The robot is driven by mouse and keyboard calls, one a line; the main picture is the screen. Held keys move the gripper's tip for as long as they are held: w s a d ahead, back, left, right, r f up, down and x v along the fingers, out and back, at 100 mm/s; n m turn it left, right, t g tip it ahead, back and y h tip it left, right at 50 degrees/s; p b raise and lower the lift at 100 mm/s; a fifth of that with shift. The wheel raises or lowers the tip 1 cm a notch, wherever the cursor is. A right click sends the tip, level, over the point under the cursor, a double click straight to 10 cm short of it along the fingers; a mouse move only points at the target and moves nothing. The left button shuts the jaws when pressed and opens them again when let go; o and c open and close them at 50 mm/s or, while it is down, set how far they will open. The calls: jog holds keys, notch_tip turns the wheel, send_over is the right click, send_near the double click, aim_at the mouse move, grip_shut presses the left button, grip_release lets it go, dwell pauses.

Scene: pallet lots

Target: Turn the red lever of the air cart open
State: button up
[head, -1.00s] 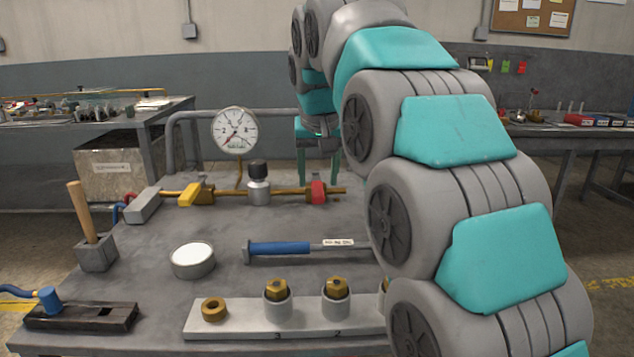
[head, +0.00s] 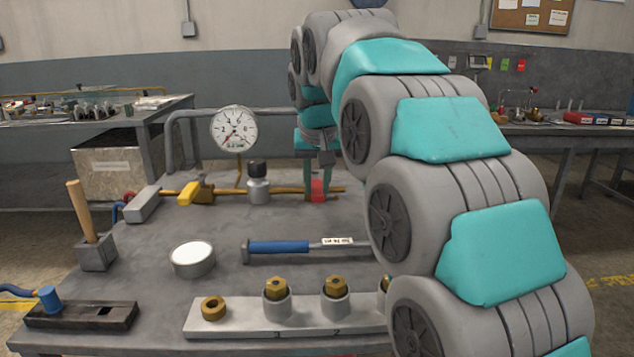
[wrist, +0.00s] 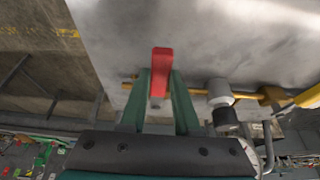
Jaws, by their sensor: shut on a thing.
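The red lever (head: 318,190) sits on the brass pipe at the back of the air cart's grey top (head: 215,226). My gripper (head: 318,195) comes down from above, with one teal finger on each side of the lever, and is shut on it. In the wrist view the red lever (wrist: 161,70) stands between the two fingers (wrist: 162,98) and sticks out past their tips. The fingers hide part of the lever's sides, and its valve body is mostly hidden.
Along the same pipe are a grey fitting with a black cap (head: 258,183) and a yellow lever (head: 190,193). A pressure gauge (head: 233,129) stands behind. A blue-handled tool (head: 280,247), a round tin (head: 193,259) and a block with brass nuts (head: 240,325) lie nearer.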

grip_shut()
dwell(0.8)
